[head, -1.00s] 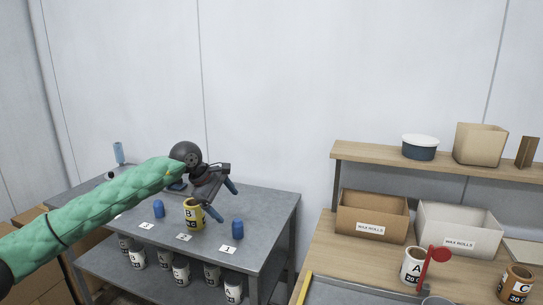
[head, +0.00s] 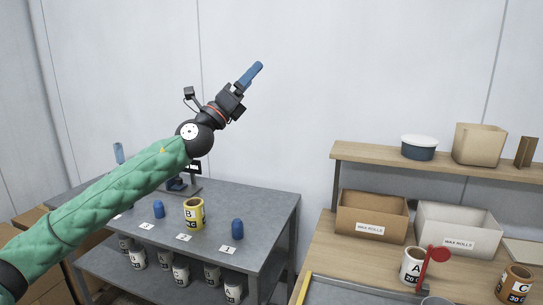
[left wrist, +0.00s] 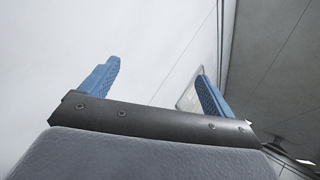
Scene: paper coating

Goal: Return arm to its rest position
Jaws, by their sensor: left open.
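My left arm, in a green quilted sleeve, reaches up from the left in the head view. Its gripper (head: 254,73) points up and to the right, raised above the grey table against the bare wall. In the left wrist view the two blue fingers (left wrist: 157,88) stand wide apart with nothing between them. A yellow can marked B (head: 194,214) stands upright on the grey table, below and apart from the gripper. My right gripper does not show.
The grey table (head: 270,208) holds blue pieces (head: 237,229) by numbered cards, with several cans on its lower shelf.

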